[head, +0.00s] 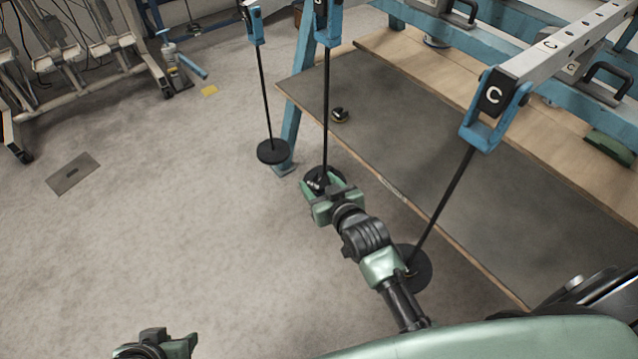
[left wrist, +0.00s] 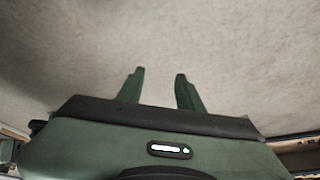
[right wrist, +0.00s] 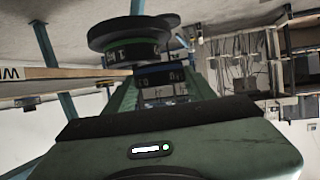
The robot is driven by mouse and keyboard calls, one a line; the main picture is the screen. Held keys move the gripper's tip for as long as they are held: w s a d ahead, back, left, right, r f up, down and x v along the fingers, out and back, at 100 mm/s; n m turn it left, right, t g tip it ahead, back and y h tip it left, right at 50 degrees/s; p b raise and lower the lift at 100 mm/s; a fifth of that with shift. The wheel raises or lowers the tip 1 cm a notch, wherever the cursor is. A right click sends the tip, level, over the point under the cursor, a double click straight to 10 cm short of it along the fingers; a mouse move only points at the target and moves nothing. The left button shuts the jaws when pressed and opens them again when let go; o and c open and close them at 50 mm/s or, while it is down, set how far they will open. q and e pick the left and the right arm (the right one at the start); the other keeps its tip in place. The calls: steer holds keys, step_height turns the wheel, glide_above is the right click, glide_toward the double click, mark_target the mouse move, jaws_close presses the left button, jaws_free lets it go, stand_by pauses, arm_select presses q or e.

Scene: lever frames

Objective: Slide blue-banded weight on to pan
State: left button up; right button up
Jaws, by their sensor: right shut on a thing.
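My right gripper (head: 322,188) is at the foot of the middle hanging rod, by its dark round pan (head: 316,174). In the right wrist view, a weight with a dark blue band (right wrist: 158,77) sits between the fingers, which are shut on it. Right beside it are a dark disc (right wrist: 115,32) and a dark, numbered piece with a green edge (right wrist: 138,53); I cannot tell whether they touch the held weight. My left gripper (left wrist: 160,82) is open and empty over bare floor; part of it shows in the head view (head: 155,346).
Other rods hang with a left pan (head: 273,151) and a right pan (head: 413,268), the latter beside my right arm. Blue legs stand close behind the pans.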

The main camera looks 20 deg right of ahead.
mark_target(324, 170)
arm_select(q)
steer(key=shift+s+a, duration=0.1)
steer(key=shift+s, duration=0.25)
arm_select(e)
steer(key=shift+w+r, duration=0.1)
arm_select(q)
steer(key=shift+s+a+g, duration=0.1)
steer(key=shift+s+g, duration=0.2)
steer(key=shift+s, duration=0.05)
arm_select(e)
steer(key=shift+d, duration=0.1)
arm_select(q)
steer(key=shift+s+a+f+g, duration=0.1)
steer(key=shift+s+a+g, duration=0.15)
steer(key=shift+s, duration=0.25)
arm_select(e)
steer(key=shift+d, duration=0.1)
arm_select(q)
steer(key=shift+p, duration=0.3)
arm_select(e)
steer(key=shift+w+d, duration=0.2)
steer(key=shift+w, duration=0.05)
arm_select(q)
steer(key=shift+d, duration=0.15)
arm_select(e)
steer(key=shift+w+d, duration=0.5)
steer(key=shift+w, duration=0.05)
steer(key=shift+w+d, duration=0.1)
steer(key=shift+d, duration=0.05)
